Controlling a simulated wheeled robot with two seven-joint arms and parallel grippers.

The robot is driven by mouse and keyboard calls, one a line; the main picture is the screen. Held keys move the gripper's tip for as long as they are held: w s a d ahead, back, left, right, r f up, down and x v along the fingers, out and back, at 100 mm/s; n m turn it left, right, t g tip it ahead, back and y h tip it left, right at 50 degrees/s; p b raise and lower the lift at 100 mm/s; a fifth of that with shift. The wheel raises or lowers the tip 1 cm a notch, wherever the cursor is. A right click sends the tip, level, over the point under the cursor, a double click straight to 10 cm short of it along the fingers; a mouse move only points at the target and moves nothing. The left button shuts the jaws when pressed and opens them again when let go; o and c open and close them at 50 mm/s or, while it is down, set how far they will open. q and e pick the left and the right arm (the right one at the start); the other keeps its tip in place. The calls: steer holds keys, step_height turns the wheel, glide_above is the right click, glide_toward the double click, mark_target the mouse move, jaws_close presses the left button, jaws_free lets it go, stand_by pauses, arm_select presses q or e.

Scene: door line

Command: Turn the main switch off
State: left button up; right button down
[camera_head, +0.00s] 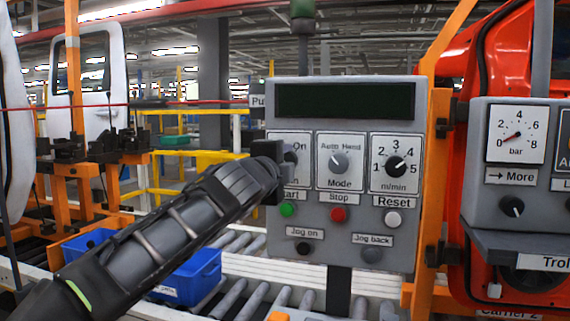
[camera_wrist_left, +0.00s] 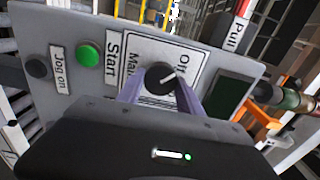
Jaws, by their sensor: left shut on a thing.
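The main switch is a black rotary knob (camera_wrist_left: 160,78) on a white plate marked Off, On and Main, on the grey control panel (camera_head: 345,268). Its white pointer line shows in the left wrist view. In the head view the knob (camera_head: 291,157) is mostly hidden behind my left gripper (camera_head: 275,165), which reaches in from the left. In the left wrist view the gripper's two purple-grey fingers (camera_wrist_left: 160,92) are shut on the knob, one on each side. My right gripper is not in view.
Beside the switch sit the Mode knob (camera_head: 338,162) and the speed knob (camera_head: 396,167). Below are the green Start (camera_head: 288,209), red Stop (camera_head: 338,214) and Reset (camera_head: 392,219) buttons. A second panel (camera_head: 480,220) stands right. A blue bin (camera_head: 190,278) is behind my left arm.

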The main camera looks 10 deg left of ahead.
arm_select(q)
steer(key=o, duration=1.4)
steer(key=s, duration=0.2)
steer(key=s+b, duration=0.1)
steer(key=s, duration=0.2)
steer(key=s+b, duration=0.1)
steer(key=s, duration=0.1)
steer(key=shift+s+a, duration=0.3)
steer(key=shift+s, duration=0.1)
